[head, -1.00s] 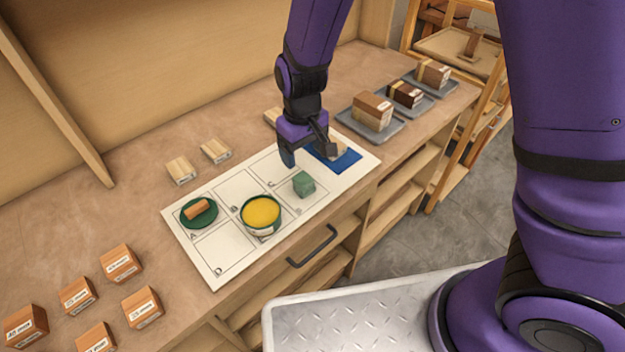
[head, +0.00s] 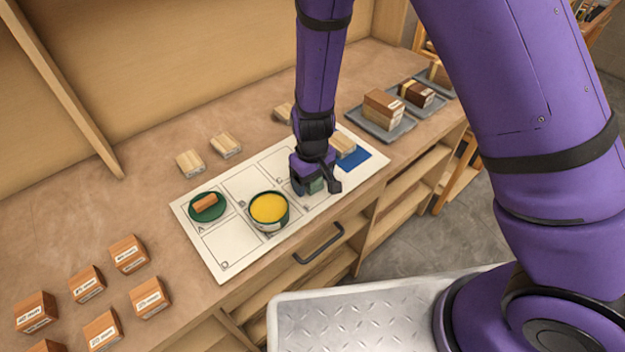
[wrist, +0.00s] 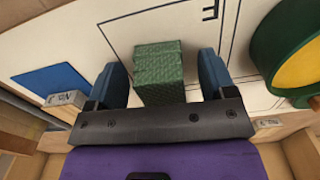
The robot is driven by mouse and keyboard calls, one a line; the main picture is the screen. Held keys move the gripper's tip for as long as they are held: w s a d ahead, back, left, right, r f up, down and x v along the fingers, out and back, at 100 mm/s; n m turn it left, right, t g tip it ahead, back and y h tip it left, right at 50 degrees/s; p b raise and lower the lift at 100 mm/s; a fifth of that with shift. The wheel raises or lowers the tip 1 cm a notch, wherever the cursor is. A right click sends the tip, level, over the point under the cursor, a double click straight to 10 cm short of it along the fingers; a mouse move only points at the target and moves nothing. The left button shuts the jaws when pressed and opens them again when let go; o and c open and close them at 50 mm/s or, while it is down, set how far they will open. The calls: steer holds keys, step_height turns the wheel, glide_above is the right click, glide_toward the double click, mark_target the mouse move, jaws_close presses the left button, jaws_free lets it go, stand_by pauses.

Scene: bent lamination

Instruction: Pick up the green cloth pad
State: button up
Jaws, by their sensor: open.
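The green cloth pad (wrist: 159,72) is a small textured green block on the white sheet, by the cell lettered E in the wrist view. In the head view the pad (head: 316,186) is mostly hidden behind my gripper (head: 318,188). My gripper is low over the sheet and open. In the wrist view the pad stands between the two blue fingers of my gripper (wrist: 162,80), with a gap on each side. I cannot tell how deep the fingers reach along it.
A green tub of yellow stuff (head: 268,210) stands close left of the pad. A blue patch (head: 357,162) with a wooden block (head: 343,146) lies right. A green disc (head: 207,208) bears an orange roll. Orange blocks (head: 128,254) stand front left; grey trays (head: 388,132) stand right.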

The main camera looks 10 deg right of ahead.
steer(key=shift+f, duration=0.1)
steer(key=c, duration=1)
